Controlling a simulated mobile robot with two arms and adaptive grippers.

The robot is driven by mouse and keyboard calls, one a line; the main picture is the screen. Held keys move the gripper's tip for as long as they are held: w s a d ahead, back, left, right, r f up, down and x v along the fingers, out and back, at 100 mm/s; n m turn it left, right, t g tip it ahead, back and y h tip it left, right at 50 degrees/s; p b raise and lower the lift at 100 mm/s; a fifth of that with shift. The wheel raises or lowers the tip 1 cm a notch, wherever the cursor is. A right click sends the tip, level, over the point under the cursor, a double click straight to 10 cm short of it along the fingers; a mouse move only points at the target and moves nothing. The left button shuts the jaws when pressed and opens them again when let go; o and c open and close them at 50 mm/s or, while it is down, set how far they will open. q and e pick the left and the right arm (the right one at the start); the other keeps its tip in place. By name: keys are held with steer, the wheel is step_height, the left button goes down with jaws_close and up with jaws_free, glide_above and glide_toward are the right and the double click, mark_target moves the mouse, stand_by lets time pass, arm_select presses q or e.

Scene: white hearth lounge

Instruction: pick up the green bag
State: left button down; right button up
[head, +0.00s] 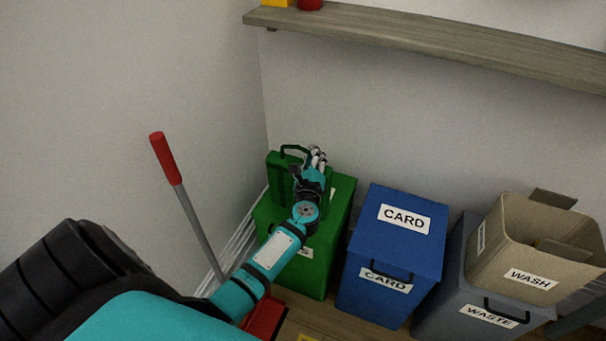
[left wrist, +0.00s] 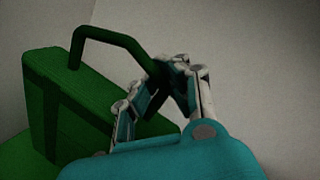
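The green bag (head: 283,178) is a boxy green case with a dark green loop handle (head: 291,150). It stands upright on the lid of the green bin (head: 342,196), near the wall corner. In the left wrist view the bag (left wrist: 88,108) fills the left side and its handle (left wrist: 108,36) arches right to my fingers. My left gripper (head: 316,158) is at the right side of the bag. In the left wrist view its fingertips (left wrist: 168,74) close in around the right end of the handle. My right gripper is not in view.
A blue CARD bin (head: 396,240) stands right of the green bin. Further right, a beige WASH basket (head: 530,245) sits on a grey WASTE bin (head: 455,305). A red-handled pole (head: 165,158) leans at the left. A wooden shelf (head: 430,42) runs above.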

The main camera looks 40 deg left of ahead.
arm_select(q)
steer(key=shift+s+f, duration=0.1)
steer(key=shift+f, duration=0.2)
steer(key=shift+r+p, duration=0.3)
steer(key=shift+p, duration=0.1)
step_height(320, 180, up, 3)
steer(key=p, duration=0.2)
steer(key=shift+r+p, duration=0.15)
steer(key=shift+p, duration=0.15)
steer(key=w+d+r+b+v, duration=0.1)
steer(key=d+v, duration=0.1)
steer(key=v, duration=1.3)
steer(key=shift+s+d+r, duration=0.15)
